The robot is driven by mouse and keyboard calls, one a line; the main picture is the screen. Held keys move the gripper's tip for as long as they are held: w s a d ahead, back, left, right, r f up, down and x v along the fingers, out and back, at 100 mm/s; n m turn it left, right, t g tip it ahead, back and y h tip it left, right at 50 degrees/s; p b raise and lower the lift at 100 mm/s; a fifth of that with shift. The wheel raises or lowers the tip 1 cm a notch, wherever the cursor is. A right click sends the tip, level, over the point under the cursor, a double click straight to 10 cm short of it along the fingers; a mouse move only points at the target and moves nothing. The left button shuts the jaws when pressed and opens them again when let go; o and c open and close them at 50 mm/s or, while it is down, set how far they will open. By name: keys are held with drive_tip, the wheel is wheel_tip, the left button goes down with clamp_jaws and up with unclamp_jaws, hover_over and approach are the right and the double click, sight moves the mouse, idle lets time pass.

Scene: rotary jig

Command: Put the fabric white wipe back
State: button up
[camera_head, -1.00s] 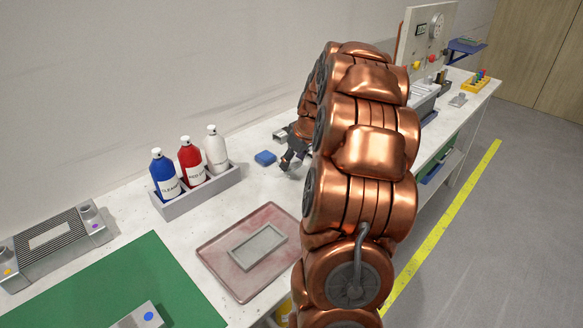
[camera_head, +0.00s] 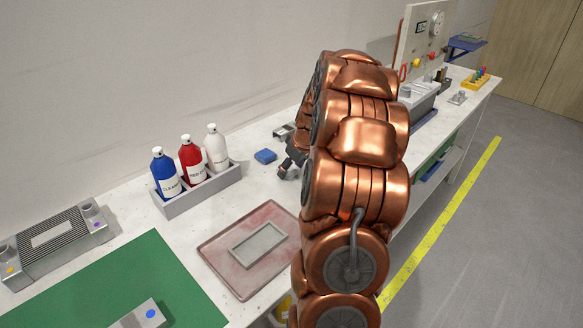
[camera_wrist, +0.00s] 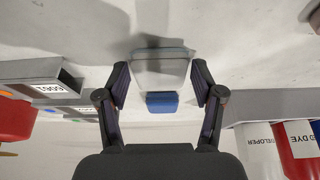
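The white wipe (camera_wrist: 160,72) is a pale, flat-looking piece between the two fingers of my gripper (camera_wrist: 161,72) in the wrist view. Both fingertips appear to press on its sides. A shadow falls on the bench just beyond it. In the head view my gripper (camera_head: 290,168) is low over the white bench, mostly hidden behind my copper arm, and the wipe cannot be made out clearly there.
A grey rack (camera_head: 200,195) holds blue, red and white bottles left of the gripper. A reddish tray (camera_head: 225,262) with a grey frame (camera_head: 258,245) lies nearer. Small grey labelled holders (camera_wrist: 85,105) stand on the wrist view's left. A green mat (camera_head: 130,285) lies front left.

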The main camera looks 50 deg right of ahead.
drive_tip(key=shift+o, duration=0.8)
drive_tip(key=shift+r, duration=0.25)
drive_tip(key=b+v, duration=0.1)
drive_tip(key=v, duration=1)
drive_tip(key=shift+s+r, duration=0.15)
drive_tip(key=shift+r, duration=0.2)
drive_tip(key=s+a+f+g+y, duration=0.1)
drive_tip(key=s+a+g+y, duration=0.2)
drive_tip(key=a, duration=2.1)
drive_tip(key=s+a+f+g+h, duration=0.1)
drive_tip(key=s+a+f, duration=0.1)
drive_tip(key=s+a, duration=0.4)
drive_tip(key=s+a+f+g+h, duration=0.1)
drive_tip(key=s+a, duration=0.6)
drive_tip(key=s, duration=0.8)
wheel_tip(320, 180, down, 3)
drive_tip(key=shift+s+r+g+h, duration=0.2)
drive_tip(key=shift+s+g+h, duration=0.15)
drive_tip(key=shift+g, duration=0.35)
